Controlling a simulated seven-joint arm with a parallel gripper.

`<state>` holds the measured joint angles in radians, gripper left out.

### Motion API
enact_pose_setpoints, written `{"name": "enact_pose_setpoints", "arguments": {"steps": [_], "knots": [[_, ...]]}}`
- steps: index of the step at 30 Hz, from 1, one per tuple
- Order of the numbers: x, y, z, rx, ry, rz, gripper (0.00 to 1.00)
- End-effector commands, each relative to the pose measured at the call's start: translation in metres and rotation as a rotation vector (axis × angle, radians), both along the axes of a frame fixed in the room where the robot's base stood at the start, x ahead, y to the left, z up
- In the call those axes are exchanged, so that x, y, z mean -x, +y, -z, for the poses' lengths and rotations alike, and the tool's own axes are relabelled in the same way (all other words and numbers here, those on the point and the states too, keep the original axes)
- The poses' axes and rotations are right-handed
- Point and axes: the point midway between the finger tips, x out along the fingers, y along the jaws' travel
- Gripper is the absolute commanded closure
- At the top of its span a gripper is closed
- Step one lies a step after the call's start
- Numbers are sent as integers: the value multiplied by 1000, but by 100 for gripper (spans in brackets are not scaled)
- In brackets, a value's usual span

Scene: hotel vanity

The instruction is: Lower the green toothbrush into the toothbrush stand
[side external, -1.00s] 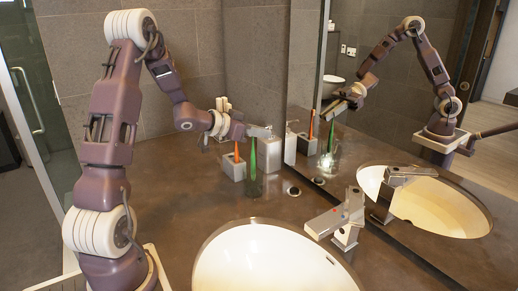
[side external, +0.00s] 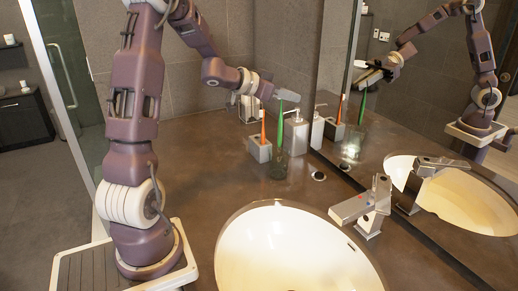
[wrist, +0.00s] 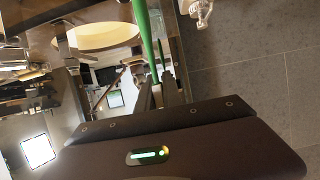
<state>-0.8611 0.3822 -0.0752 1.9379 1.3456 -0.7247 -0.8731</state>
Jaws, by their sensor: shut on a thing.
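My gripper (side external: 284,94) is shut on the green toothbrush (side external: 280,122) near its upper end and holds it roughly upright. The toothbrush also shows in the wrist view (wrist: 147,38), running away from between the fingers (wrist: 160,92). Its lower end appears at about the rim height of a clear glass (side external: 277,166); whether it is inside the rim I cannot tell. The toothbrush stand (side external: 259,149) is a small grey block just left of the glass, with an orange toothbrush (side external: 263,124) upright in it. The stand's top openings are too small to make out.
A metallic soap dispenser (side external: 296,133) stands close to the right of the glass. The mirror is behind it. The white basin (side external: 290,250) and chrome tap (side external: 365,208) are nearer the camera. Open counter lies between the stand and the basin.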

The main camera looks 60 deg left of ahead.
Motion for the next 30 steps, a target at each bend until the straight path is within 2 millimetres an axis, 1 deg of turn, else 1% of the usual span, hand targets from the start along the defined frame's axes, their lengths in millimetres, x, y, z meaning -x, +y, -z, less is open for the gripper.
{"name": "enact_pose_setpoints", "arguments": {"steps": [5,7,8,9,13,16,20,26,30], "knots": [[0,0,-1,-1,-1,0,100],[-1,0,-10,-4,-3,3,100],[-1,0,-17,-6,-4,3,100],[-1,0,-29,-9,-6,4,100],[-1,0,-64,-11,-6,2,100],[-1,-1,-87,-10,-5,3,100],[-1,-1,-113,-8,-4,3,100],[-6,43,-117,-2,1,-15,100],[-8,79,-119,-2,3,-22,100]]}}
